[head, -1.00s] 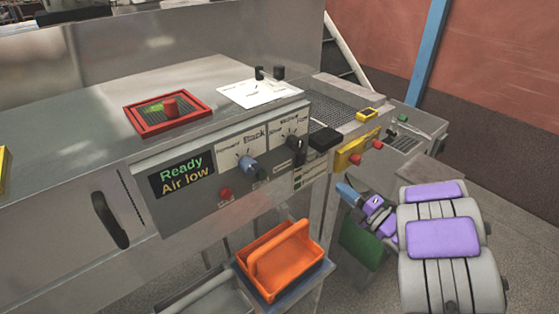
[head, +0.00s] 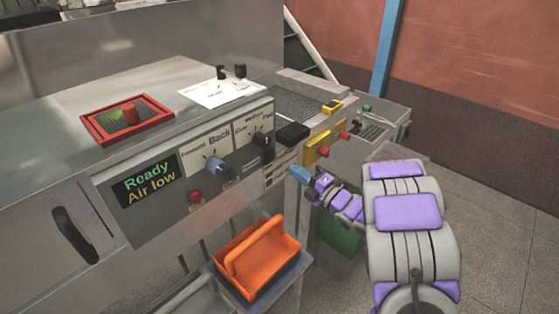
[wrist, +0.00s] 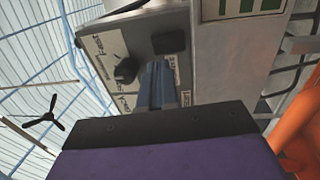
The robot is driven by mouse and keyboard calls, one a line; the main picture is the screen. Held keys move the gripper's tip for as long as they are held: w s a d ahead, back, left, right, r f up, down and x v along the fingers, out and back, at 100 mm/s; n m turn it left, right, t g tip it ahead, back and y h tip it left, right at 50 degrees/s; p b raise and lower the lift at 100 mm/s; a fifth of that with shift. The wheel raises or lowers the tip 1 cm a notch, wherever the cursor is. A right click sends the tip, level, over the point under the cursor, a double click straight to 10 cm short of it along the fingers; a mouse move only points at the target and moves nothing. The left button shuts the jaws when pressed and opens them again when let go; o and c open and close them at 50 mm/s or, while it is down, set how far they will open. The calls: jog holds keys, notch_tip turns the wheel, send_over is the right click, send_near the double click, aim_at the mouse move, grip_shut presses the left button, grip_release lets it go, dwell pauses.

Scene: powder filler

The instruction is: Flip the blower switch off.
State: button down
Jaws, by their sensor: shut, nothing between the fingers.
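The machine's control panel (head: 185,175) carries a screen reading "Ready / Air low", a blue knob (head: 214,165), a black knob (head: 262,143) and a red button (head: 195,196). Small labelled plates (head: 281,168) sit at its right end. I cannot tell which control is the blower switch; the small labels are unreadable. My gripper (head: 300,174) is shut and empty, its blue fingertips just right of these plates. In the wrist view, the shut fingers (wrist: 157,85) point up toward the panel, beside the black knob (wrist: 126,70) and below a black block (wrist: 168,42). Contact cannot be judged.
An orange basket (head: 285,268) stands below the panel. A yellow plate with red buttons (head: 323,147) is just above and right of my gripper. A black block (head: 291,132) juts from the machine's edge. Open floor (head: 500,240) lies to the right.

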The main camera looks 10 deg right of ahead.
aim_at(271, 154)
jog(key=x, duration=0.6)
jog(key=shift+a, duration=0.35)
jog(key=shift+w+a+r+b, duration=0.1)
jog(key=shift+w+a+b, duration=0.25)
jog(key=shift+w, duration=0.35)
jog(key=shift+r, duration=0.1)
jog(key=shift+w+a+r+g+h+p, duration=0.2)
jog(key=shift+r+g+h+p, duration=0.1)
jog(key=shift+r+g, duration=0.1)
jog(key=shift+d+f, duration=0.1)
jog(key=shift+f, duration=0.05)
jog(key=shift+s+f, duration=0.1)
